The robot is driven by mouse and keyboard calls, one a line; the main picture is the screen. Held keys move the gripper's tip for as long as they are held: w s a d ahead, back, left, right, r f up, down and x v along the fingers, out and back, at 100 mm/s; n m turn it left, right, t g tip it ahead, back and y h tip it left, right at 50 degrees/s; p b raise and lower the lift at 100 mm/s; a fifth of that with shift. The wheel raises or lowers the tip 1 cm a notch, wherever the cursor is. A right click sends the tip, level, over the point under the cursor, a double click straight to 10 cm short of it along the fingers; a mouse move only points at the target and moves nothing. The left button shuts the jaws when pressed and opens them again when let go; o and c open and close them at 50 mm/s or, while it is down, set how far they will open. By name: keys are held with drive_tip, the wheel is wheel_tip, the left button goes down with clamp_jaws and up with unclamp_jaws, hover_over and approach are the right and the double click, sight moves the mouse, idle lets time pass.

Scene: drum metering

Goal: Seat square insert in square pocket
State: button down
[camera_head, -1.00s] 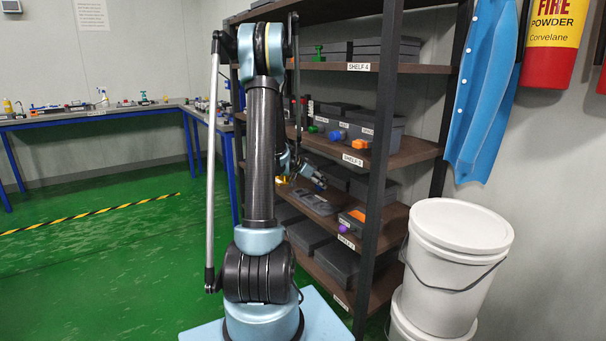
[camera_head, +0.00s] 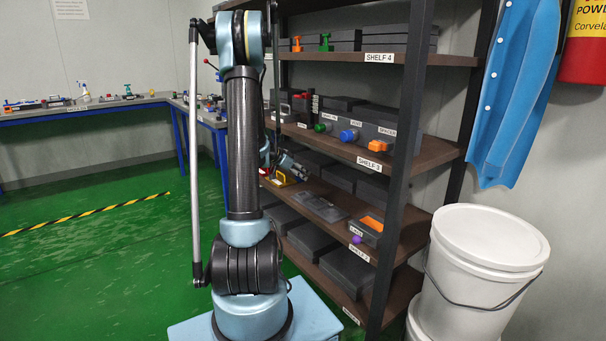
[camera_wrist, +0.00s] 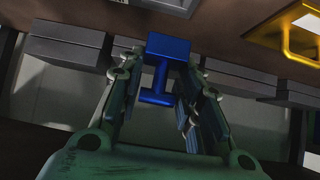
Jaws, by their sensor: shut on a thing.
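My gripper (camera_wrist: 163,105) is shut on a blue square-ended insert (camera_wrist: 169,47), with a narrower stem and crossbar between the fingers. The square end points away from my palm and shows clear of other surfaces in the wrist view. In the head view my gripper (camera_head: 291,166) is small, partly behind my arm, over the shelf below the one labelled SHELF 3; the insert is not distinct there. A flat grey plate (camera_head: 320,207) lies on that lower shelf, to the right of my gripper. I cannot make out a square pocket in either view.
A yellow frame-shaped part (camera_wrist: 292,38) stands at the right of the wrist view. Grey bins (camera_head: 371,228) line the shelves, and a dark rack post (camera_head: 398,140) stands in front. A white bucket (camera_head: 487,270) is at right. Green floor (camera_head: 90,270) is open at left.

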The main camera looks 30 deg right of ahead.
drive_tip(key=shift+s+d, duration=0.3)
drive_tip(key=shift+d, duration=0.25)
drive_tip(key=shift+s+d, duration=0.1)
drive_tip(key=shift+f, duration=0.1)
drive_tip(key=shift+f, duration=2.8)
drive_tip(key=shift+f, duration=0.85)
drive_tip(key=shift+r, duration=0.25)
drive_tip(key=shift+r, duration=0.35)
drive_tip(key=shift+f, duration=0.6)
idle(1.2)
